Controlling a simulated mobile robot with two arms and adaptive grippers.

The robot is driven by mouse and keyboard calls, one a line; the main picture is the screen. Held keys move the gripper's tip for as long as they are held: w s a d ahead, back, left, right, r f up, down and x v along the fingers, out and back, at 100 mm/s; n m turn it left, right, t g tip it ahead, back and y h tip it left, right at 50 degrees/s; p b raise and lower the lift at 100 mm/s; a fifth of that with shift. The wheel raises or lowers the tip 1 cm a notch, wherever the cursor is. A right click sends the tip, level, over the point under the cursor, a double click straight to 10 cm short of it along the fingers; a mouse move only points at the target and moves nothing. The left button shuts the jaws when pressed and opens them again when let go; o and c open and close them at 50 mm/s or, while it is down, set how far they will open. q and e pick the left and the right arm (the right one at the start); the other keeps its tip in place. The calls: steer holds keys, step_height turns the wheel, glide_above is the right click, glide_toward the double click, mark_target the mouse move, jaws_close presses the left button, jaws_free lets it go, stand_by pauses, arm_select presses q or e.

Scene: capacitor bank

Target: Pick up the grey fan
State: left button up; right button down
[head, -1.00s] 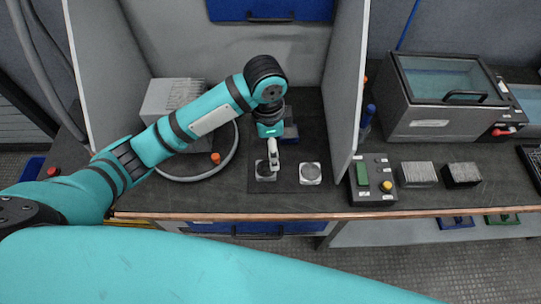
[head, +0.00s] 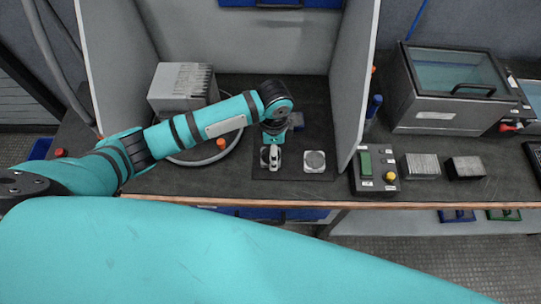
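Two small square fan-like parts with round centres lie side by side on a dark mat (head: 292,175). The left one (head: 264,166) is grey and mostly covered by my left gripper (head: 271,158). The right one (head: 314,161) has a pale frame and a grey disc, and lies in full view. My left gripper points down onto the left part. Its pale fingers are seen from above, and I cannot tell whether they are apart or closed on it. My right gripper is out of view.
Grey partition panels (head: 357,85) flank the work bay. A grey box (head: 182,88) and a looped cable stand left. Right of the panel are a button box (head: 374,170), two finned blocks (head: 420,166) and a lidded tank (head: 450,90).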

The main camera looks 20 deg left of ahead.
arm_select(q)
steer(key=f, duration=0.4)
steer(key=shift+w+a+f, duration=0.2)
steer(key=shift+w+f, duration=0.05)
steer(key=shift+f, duration=0.15)
steer(key=c, duration=1.3)
steer(key=shift+o, duration=0.2)
